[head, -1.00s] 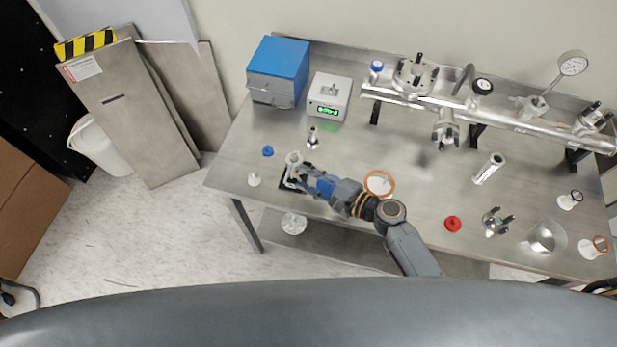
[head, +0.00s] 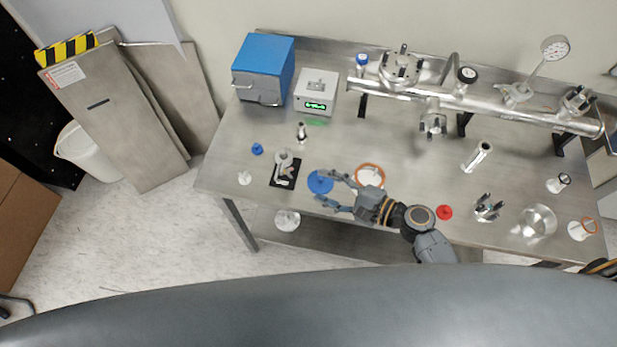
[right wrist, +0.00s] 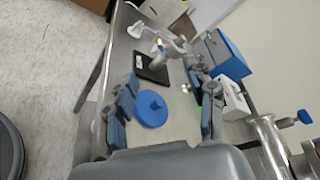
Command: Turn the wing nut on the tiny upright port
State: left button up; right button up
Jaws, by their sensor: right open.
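A small upright metal port (head: 284,158) with a clamp around it stands on a black plate (head: 276,182) at the table's front left. A small wing-like part (head: 286,172) shows at the clamp's near side; its exact angle is too small to tell. The port (right wrist: 160,47) and black plate (right wrist: 150,70) also show in the right wrist view, beyond the fingers. My right gripper (head: 321,185) is open and empty, to the right of the port and apart from it, with its fingers pointing at it.
A blue disc (head: 320,182) lies below the open fingers. An orange-rimmed ring (head: 370,175) lies just behind my wrist. A small fitting (head: 301,133), grey meter (head: 316,92) and blue box (head: 264,68) stand behind the port. A long metal manifold (head: 480,104) spans the back right.

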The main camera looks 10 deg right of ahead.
jog(key=shift+v, duration=2)
